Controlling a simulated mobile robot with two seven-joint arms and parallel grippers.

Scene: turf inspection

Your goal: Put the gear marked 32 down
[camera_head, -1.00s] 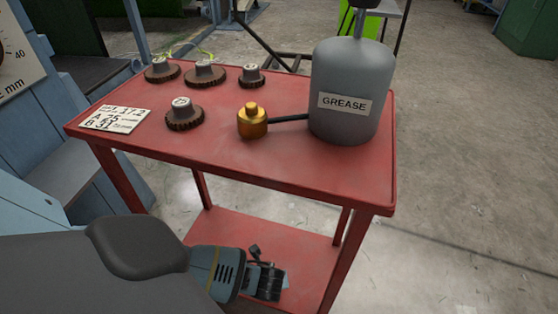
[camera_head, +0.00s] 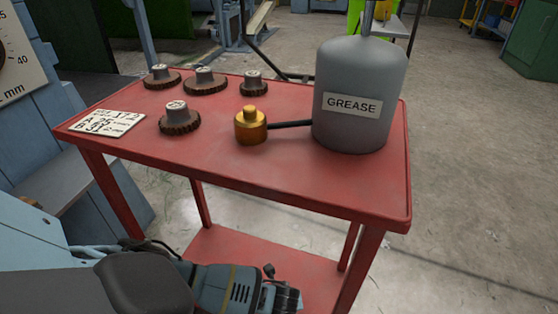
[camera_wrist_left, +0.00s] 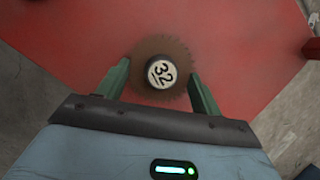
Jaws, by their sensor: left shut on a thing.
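The gear marked 32 (camera_wrist_left: 161,73) is between the green fingers of my left gripper (camera_wrist_left: 160,84) in the left wrist view. It is a dark toothed disc with a pale round numbered face turned to the camera. The gripper is shut on it. A red surface (camera_wrist_left: 235,40) lies beyond the gear; I cannot tell whether they touch. My right gripper is in neither view.
The red trolley (camera_head: 300,185) carries several gears at its back left, one (camera_head: 180,120) nearer the front. A white card (camera_head: 107,122), a brass-coloured pot (camera_head: 250,127) and a grey GREASE container (camera_head: 355,100) stand there too. The front top is bare.

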